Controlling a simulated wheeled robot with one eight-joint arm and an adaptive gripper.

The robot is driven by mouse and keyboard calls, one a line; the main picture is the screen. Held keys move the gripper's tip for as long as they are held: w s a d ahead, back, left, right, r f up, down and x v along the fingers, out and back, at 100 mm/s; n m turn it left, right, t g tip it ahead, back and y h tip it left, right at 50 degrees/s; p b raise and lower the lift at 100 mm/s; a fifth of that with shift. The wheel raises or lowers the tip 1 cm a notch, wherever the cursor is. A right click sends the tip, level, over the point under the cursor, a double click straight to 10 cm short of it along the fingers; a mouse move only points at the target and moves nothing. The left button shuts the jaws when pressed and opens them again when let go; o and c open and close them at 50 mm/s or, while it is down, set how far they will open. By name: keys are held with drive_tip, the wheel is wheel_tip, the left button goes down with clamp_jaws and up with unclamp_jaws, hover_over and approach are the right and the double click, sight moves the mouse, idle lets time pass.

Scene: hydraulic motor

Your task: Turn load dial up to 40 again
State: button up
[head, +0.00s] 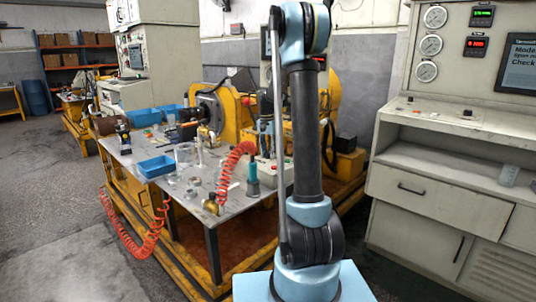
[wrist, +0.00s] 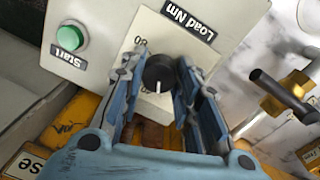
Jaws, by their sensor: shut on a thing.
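The load dial (wrist: 158,72) is a round black knob on a light grey control box, below an upside-down "Load Nm" label (wrist: 189,20) in the wrist view. A pale pointer mark shows on its lower side, and a scale number at its upper left. My gripper (wrist: 158,78) has its two blue fingers on either side of the knob and is shut on it. The exact dial reading is too small to tell. In the head view the control box (head: 270,172) stands on the table's right end, partly behind my arm; the dial and gripper are hidden there.
A green Start button (wrist: 69,37) sits on the same box. A brass fitting with a dark handle (wrist: 283,93) is to the right. On the table (head: 215,206) are a coiled red hose (head: 229,168) and a blue bin (head: 156,166). A grey console (head: 450,160) stands at right.

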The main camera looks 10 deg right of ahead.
drive_tip(key=m, duration=0.5)
drive_tip(key=shift+m, duration=0.3)
idle(0.4)
drive_tip(key=o, duration=1.1)
drive_tip(key=r, duration=1.1)
drive_tip(key=shift+w+a+r, duration=0.15)
drive_tip(key=shift+w+r, duration=0.2)
drive_tip(key=shift+r, duration=0.05)
